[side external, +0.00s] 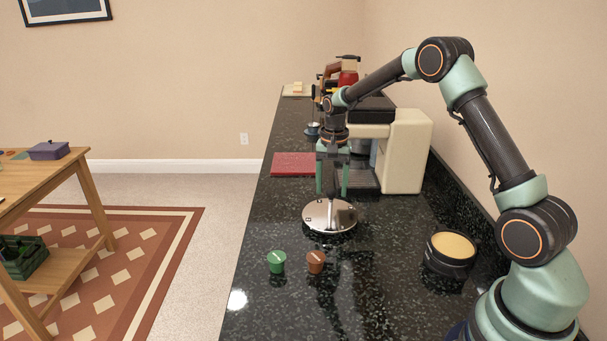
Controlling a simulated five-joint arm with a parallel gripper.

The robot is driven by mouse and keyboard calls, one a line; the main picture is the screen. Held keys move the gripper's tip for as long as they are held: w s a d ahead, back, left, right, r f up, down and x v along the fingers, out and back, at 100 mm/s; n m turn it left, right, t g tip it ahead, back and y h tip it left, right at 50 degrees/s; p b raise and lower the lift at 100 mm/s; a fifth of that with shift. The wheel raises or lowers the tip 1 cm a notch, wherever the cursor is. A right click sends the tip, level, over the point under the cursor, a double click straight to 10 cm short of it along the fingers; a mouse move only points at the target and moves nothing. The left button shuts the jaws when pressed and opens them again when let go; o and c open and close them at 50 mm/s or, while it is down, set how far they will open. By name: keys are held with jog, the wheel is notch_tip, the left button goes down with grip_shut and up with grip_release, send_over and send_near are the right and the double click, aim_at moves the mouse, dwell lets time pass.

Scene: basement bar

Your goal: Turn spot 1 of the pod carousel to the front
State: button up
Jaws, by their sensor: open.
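The pod carousel (318,222) is a round, shiny silver disc lying on the dark speckled counter. A dark mark shows on its top, but I cannot read any spot number or tell where spot 1 is. My gripper (332,193) points straight down over the far part of the carousel. A green pod (277,262) and a brown pod (316,262) stand on the counter in front of the carousel.
A cream coffee machine (406,150) stands right behind the carousel. A red mat (293,164) lies to its back left. A dark round container with a tan top (451,248) stands at the right. The counter's left edge (247,225) is open. Counter at front left is mostly clear.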

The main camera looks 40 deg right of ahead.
grip_shut()
dwell(1.4)
